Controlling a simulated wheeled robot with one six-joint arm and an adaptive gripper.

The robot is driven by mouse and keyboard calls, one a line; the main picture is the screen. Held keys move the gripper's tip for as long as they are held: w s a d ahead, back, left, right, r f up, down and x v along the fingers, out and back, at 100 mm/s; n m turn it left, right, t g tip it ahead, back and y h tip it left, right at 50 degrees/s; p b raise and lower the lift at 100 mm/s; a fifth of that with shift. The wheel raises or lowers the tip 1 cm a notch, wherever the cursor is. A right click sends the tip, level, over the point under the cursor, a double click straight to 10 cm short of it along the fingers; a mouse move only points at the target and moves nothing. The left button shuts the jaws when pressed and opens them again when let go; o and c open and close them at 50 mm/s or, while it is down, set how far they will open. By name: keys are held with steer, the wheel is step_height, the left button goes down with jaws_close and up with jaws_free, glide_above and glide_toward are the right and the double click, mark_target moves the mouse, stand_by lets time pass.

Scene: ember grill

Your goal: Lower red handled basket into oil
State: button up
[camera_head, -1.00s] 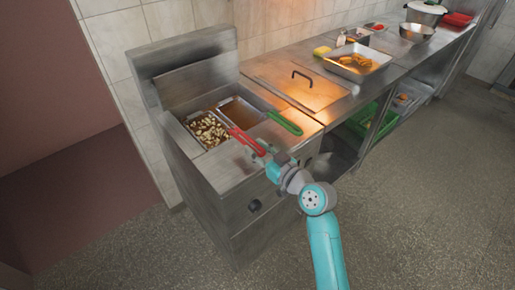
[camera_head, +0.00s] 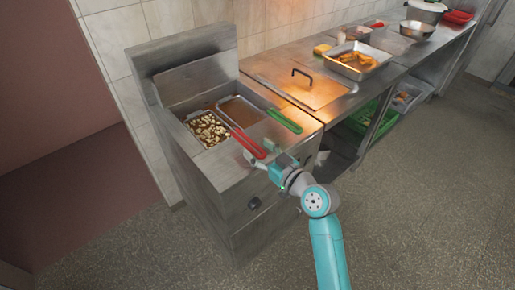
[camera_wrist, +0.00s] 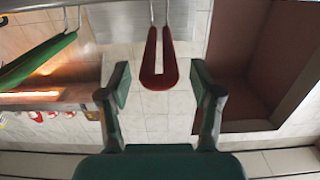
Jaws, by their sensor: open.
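The red-handled basket (camera_head: 208,130), full of pale chunks, sits in the left well of the steel fryer. Its depth in the oil cannot be told. Its red handle (camera_head: 250,145) reaches out over the fryer's front edge. My gripper (camera_head: 263,161) is open just in front of and below the handle's outer end. In the wrist view the rounded end of the red handle (camera_wrist: 160,80) shows between the spread fingers of my gripper (camera_wrist: 162,88), touching neither. Brown oil (camera_head: 240,110) shows in the right well.
A second basket's green handle (camera_head: 285,121) sticks out to the right of the red one and also shows in the wrist view (camera_wrist: 35,62). A lidded counter section (camera_head: 300,88) and a tray of food (camera_head: 357,62) stand to the right. The floor in front is clear.

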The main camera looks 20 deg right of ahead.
steer(key=f+v, duration=0.1)
steer(key=v, duration=1)
steer(key=s+a+f+m+g+h, duration=0.1)
steer(key=s+a+f+m+h, duration=0.15)
steer(key=s+f, duration=0.45)
steer(key=s+a+f+m+g+h, duration=0.1)
steer(key=s+f+m+h, duration=0.3)
steer(key=s, duration=0.5)
steer(key=s+a+r+n, duration=0.1)
steer(key=s, duration=0.9)
steer(key=s+a+r+n+y, duration=0.1)
steer(key=s+r+n, duration=0.1)
steer(key=s, duration=0.8)
